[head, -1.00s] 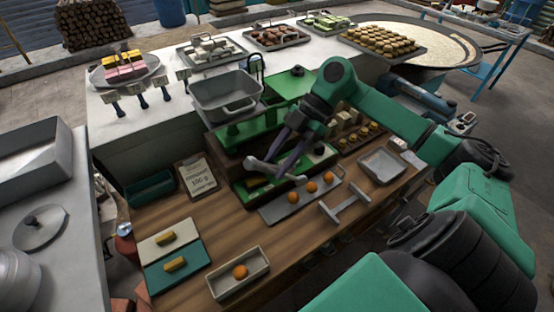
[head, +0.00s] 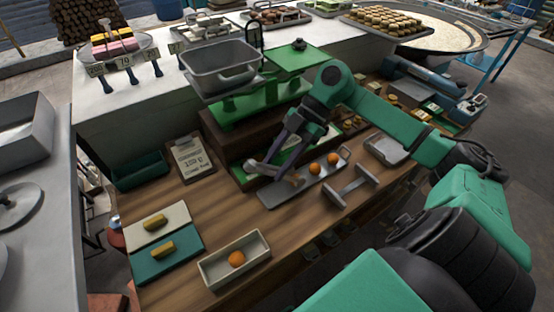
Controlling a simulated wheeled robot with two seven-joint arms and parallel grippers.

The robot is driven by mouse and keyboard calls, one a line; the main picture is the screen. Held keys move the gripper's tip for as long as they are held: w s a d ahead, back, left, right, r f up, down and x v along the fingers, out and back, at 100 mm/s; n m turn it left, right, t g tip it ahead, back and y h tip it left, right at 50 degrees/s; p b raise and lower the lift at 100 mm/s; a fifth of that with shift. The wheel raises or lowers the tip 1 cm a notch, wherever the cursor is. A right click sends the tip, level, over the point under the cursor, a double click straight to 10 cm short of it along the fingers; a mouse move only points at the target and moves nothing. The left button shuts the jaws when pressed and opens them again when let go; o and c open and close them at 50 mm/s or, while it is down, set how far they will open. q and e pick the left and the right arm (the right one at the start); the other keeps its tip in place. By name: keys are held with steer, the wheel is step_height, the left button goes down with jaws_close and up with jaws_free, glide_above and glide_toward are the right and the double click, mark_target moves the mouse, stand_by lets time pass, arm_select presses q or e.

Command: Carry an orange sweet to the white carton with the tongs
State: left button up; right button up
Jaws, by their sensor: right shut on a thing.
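My right gripper (head: 284,153) reaches down from the right over the counter, shut on the grey tongs (head: 262,169). The tongs are low at the left part of a grey tray (head: 272,198). Two orange sweets (head: 315,169) (head: 333,159) show on that tray, right of the tongs. The spot left of them is partly covered by the tongs and gripper, so I cannot tell whether a sweet is between the tong tips. The white carton (head: 210,273) stands at the counter's front with one orange sweet (head: 236,259) in it. My left gripper is not in view.
A green scale with a grey pan (head: 222,74) stands behind the tongs. A metal stand (head: 350,187) and a small pale tray (head: 388,149) are to the right. White and teal boards (head: 160,224) with yellow sweets lie left. Bare wood lies between tongs and carton.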

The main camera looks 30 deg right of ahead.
steer(key=shift+f, duration=0.2)
jaws_close()
step_height(320, 180, up, 12)
steer(key=p, duration=1)
steer(key=shift+p, duration=0.35)
